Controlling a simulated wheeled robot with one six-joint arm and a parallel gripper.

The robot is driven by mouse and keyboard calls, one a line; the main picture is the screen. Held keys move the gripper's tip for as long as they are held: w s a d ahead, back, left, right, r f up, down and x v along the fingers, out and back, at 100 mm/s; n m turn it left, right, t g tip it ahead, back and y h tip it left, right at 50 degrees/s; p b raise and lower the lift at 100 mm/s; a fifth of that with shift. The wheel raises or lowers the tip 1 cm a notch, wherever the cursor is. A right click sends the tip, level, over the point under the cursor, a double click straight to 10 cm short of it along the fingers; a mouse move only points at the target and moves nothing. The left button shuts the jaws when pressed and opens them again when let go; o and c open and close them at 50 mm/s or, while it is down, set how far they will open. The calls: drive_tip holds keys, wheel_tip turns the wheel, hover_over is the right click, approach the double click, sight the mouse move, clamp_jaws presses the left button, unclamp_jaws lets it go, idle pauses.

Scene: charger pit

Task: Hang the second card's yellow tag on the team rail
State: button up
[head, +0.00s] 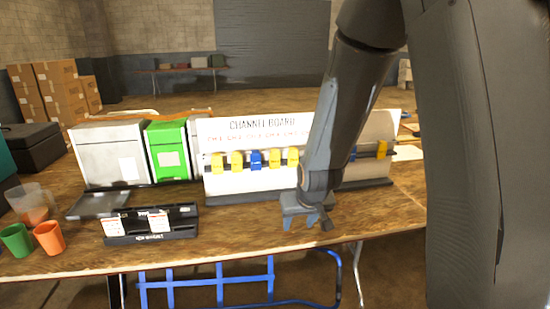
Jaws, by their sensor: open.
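The channel board (262,126) stands upright on the table behind my gripper. Yellow tags, such as one at the left end (217,161) and one at the right end (381,149), hang along its dark rail, with blue tags (255,160) among them. My arm hides the middle-right part of this row. Two small white cards, the left (114,226) and the right (158,221), stand in a black holder (150,239) at the front left. Their print is too small to read. I cannot tell which part is the team rail. My gripper (307,222) is open, in front of the board, with nothing visible in it.
A green box (168,152) and a grey box (110,155) stand left of the board. A green cup (17,240), an orange cup (49,237) and a clear container (32,200) stand at the left front. Bare table lies between the black holder and my gripper.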

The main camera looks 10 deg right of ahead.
drive_tip(key=w+t+p, duration=0.3)
drive_tip(key=w+t, duration=0.1)
drive_tip(key=w, duration=0.9)
drive_tip(key=t+p, duration=0.5)
drive_tip(key=t, duration=0.4)
approach(275, 158)
drive_tip(key=w+b, duration=0.2)
drive_tip(key=w, duration=0.1)
drive_tip(key=w+f+b, duration=0.1)
drive_tip(key=w+b, duration=0.4)
drive_tip(key=w, duration=0.1)
drive_tip(key=shift+f, duration=0.3)
drive_tip(key=shift+w+r+b, duration=0.2)
drive_tip(key=shift+w+b, duration=0.4)
drive_tip(key=shift+w, duration=0.05)
drive_tip(key=c, duration=0.8)
drive_tip(key=shift+r, duration=0.2)
drive_tip(key=shift+r+p, duration=0.35)
drive_tip(key=shift+r, duration=0.35)
